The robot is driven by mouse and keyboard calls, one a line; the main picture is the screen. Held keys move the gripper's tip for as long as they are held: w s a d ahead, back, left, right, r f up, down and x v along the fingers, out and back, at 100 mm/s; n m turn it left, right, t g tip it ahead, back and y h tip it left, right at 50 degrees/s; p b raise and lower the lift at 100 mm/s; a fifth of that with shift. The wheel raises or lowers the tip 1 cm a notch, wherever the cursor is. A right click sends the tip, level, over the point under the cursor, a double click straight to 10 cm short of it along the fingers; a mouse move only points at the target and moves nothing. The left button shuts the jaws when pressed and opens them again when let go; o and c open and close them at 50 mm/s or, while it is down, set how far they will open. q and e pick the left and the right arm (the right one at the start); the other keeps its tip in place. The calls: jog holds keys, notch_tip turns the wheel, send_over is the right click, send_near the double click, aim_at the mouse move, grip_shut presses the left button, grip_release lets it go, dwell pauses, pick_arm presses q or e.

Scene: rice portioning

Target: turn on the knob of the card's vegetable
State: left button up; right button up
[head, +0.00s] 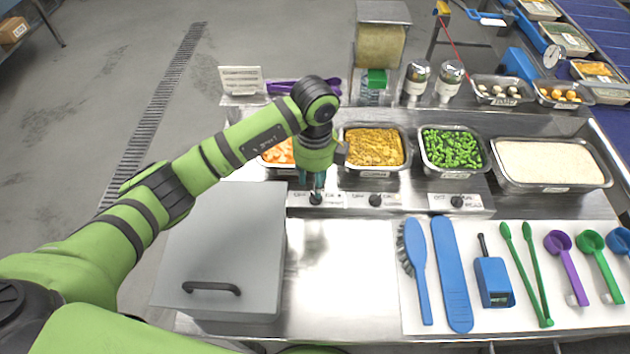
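A small white card (241,80) stands at the back left; its print is too small to read. Three dark knobs sit on the metal front strip: a left knob (316,199), a middle knob (375,200) and a right knob (457,202). Behind them are trays of orange pieces (275,153), partly hidden by my arm, yellow pieces (373,147) and green pieces (450,149). My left gripper (312,184) points down at the left knob, its fingertips just above or at it; contact and finger opening are unclear. My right gripper is out of view.
A large rice tray (550,164) stands at the right. A grey lidded box (222,250) is at the front left. A dispenser (380,48) and two shakers (416,82) stand behind.

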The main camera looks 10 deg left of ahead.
aim_at(315, 200)
pick_arm(q)
notch_tip(315, 200, down, 5)
jog(key=shift+s+r+p, duration=0.1)
jog(key=shift+r+p, duration=0.1)
jog(key=shift+p, duration=0.5)
jog(key=shift+f, duration=0.35)
grip_shut()
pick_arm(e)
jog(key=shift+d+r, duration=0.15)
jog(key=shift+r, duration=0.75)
